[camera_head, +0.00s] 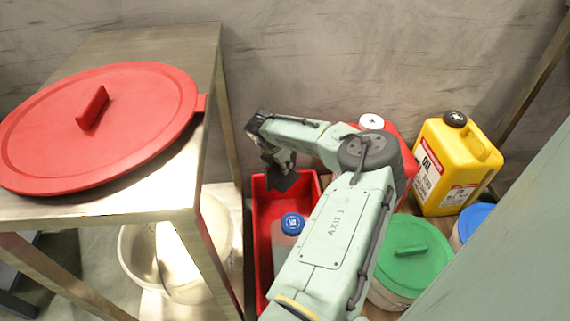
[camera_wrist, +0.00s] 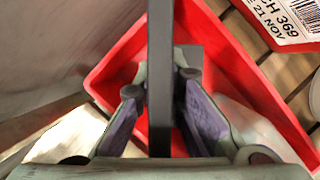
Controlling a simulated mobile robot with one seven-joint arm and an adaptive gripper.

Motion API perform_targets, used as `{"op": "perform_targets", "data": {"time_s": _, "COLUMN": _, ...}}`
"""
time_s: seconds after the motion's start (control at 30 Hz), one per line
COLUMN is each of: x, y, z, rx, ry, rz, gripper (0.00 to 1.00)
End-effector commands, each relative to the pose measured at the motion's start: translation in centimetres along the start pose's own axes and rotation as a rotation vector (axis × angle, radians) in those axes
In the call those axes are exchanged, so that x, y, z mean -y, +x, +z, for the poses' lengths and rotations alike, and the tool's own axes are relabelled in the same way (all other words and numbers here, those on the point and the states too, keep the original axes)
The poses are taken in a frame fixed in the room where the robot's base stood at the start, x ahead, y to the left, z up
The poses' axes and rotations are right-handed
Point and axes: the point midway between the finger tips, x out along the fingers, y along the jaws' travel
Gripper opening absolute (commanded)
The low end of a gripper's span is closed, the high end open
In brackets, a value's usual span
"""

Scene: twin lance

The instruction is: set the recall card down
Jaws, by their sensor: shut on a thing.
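My gripper (camera_head: 284,166) is shut on a thin dark card, which I take for the recall card (camera_head: 284,182). The card hangs below the fingers, above the far end of a red bin (camera_head: 258,230). In the wrist view the card (camera_wrist: 160,50) is edge-on, a dark upright strip between the two fingers of my gripper (camera_wrist: 163,95). The red bin (camera_wrist: 225,50) lies below it there. The card's printed face does not show, and I cannot tell how high above the bin it is.
A container with a blue cap (camera_head: 291,224) stands in the bin. To the right are a yellow oil can (camera_head: 436,150), a red can with a white cap (camera_head: 371,122) and a green-lidded tub (camera_head: 408,249). A metal table (camera_head: 150,52) with a red lid (camera_head: 140,125) stands left.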

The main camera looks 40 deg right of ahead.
Motion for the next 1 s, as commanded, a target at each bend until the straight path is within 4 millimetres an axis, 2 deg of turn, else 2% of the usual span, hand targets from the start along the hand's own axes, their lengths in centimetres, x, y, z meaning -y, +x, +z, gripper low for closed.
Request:
{"op": "perform_targets", "data": {"time_s": 0.03, "x": 0.0, "y": 3.4, "z": -1.4, "rx": 0.000, "ry": 0.000, "rz": 0.000, "gripper": 0.00}}
{"op": "perform_targets", "data": {"time_s": 0.2, "x": -0.1, "y": 8.2, "z": -3.4, "rx": 0.001, "ry": 0.000, "rz": 0.001, "gripper": 0.00}}
{"op": "perform_targets", "data": {"time_s": 0.3, "x": -0.1, "y": 10.2, "z": -4.2, "rx": 0.001, "ry": 0.000, "rz": 0.001, "gripper": 0.00}}
{"op": "perform_targets", "data": {"time_s": 0.4, "x": -0.1, "y": 11.5, "z": -4.8, "rx": 0.001, "ry": 0.000, "rz": 0.001, "gripper": 0.00}}
{"op": "perform_targets", "data": {"time_s": 0.57, "x": -0.1, "y": 12.7, "z": -5.2, "rx": 0.001, "ry": -0.001, "rz": 0.000, "gripper": 0.00}}
{"op": "perform_targets", "data": {"time_s": 0.83, "x": -0.1, "y": 17.0, "z": -7.0, "rx": 0.002, "ry": -0.001, "rz": 0.000, "gripper": 0.00}}
{"op": "perform_targets", "data": {"time_s": 1.0, "x": -0.1, "y": 18.2, "z": -7.6, "rx": 0.001, "ry": 0.000, "rz": 0.001, "gripper": 0.00}}
